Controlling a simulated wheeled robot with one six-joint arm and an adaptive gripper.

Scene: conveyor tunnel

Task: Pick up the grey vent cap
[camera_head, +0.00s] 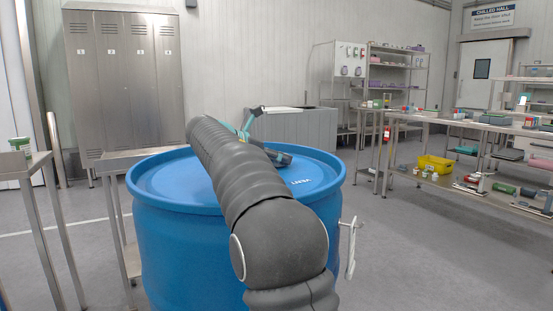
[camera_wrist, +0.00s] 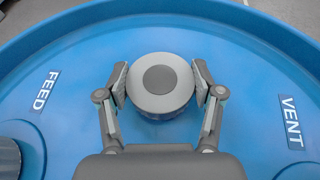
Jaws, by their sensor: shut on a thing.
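The grey vent cap (camera_wrist: 160,82) is round, light grey with a darker disc in its middle. It is in the upper middle of the wrist view, over the blue drum lid (camera_wrist: 75,115). My gripper (camera_wrist: 159,88) is shut on the cap, with one finger against its left side and one against its right. A dark blue round part shows just below the cap; I cannot tell whether the cap touches it. In the head view my arm hides the cap and most of the gripper.
The lid carries a FEED label (camera_wrist: 46,91) at left and a VENT label (camera_wrist: 291,122) at right. A dark round cap (camera_wrist: 8,158) shows at the lower left edge. The lid has a raised rim (camera_head: 335,165). Steel stands flank the drum at left; a loaded bench (camera_head: 470,120) stands at right.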

